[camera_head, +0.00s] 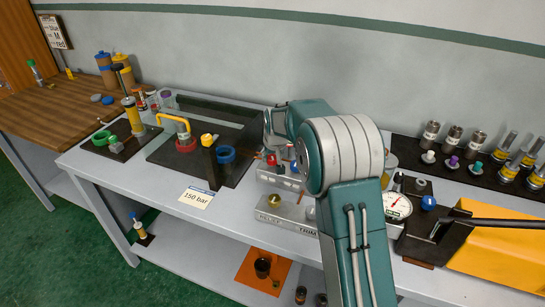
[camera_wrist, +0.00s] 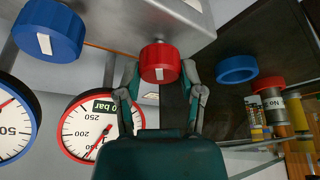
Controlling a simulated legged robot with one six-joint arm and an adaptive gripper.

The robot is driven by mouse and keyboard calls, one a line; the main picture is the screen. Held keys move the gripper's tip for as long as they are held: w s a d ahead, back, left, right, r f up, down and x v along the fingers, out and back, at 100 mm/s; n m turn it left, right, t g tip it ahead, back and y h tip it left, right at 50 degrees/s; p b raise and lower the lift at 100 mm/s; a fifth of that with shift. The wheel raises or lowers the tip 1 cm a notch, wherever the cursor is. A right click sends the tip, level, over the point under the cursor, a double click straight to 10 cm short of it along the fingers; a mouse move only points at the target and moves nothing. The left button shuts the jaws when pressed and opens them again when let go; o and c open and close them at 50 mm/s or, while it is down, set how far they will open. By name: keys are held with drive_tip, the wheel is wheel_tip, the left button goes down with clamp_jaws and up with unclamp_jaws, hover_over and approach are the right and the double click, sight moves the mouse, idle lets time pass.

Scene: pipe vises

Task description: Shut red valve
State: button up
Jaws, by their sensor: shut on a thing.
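The red valve is a ribbed red knob (camera_wrist: 160,62) with a white stripe, on a grey metal block (camera_wrist: 165,18). In the wrist view, my gripper (camera_wrist: 160,75) has one finger on each side of the knob and is closed on it. In the head view, only a small red part of the valve (camera_head: 272,160) shows beside my arm, and my gripper (camera_head: 270,143) is partly hidden. A blue knob (camera_wrist: 48,28) with a white stripe sits on the same block, at left in the wrist view.
A red-rimmed gauge (camera_wrist: 68,145) and a blue-rimmed gauge (camera_wrist: 35,100) are close by. A blue ring (camera_wrist: 237,68) is on the dark mat. Shafts and fittings stand on a black tray (camera_head: 400,150) at right. A yellow box (camera_head: 500,255) is at front right. A "150 bar" card (camera_head: 197,198) lies on the bench.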

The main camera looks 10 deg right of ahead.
drive_tip(key=m+h, duration=0.1)
drive_tip(key=m, duration=0.2)
drive_tip(key=m+h, duration=0.1)
drive_tip(key=m, duration=0.2)
drive_tip(key=shift+w+a+m+g+h, duration=0.15)
drive_tip(key=shift+m+g+h, duration=0.15)
drive_tip(key=shift+m, duration=0.1)
idle(0.4)
drive_tip(key=o, duration=1.2)
drive_tip(key=v, duration=1.2)
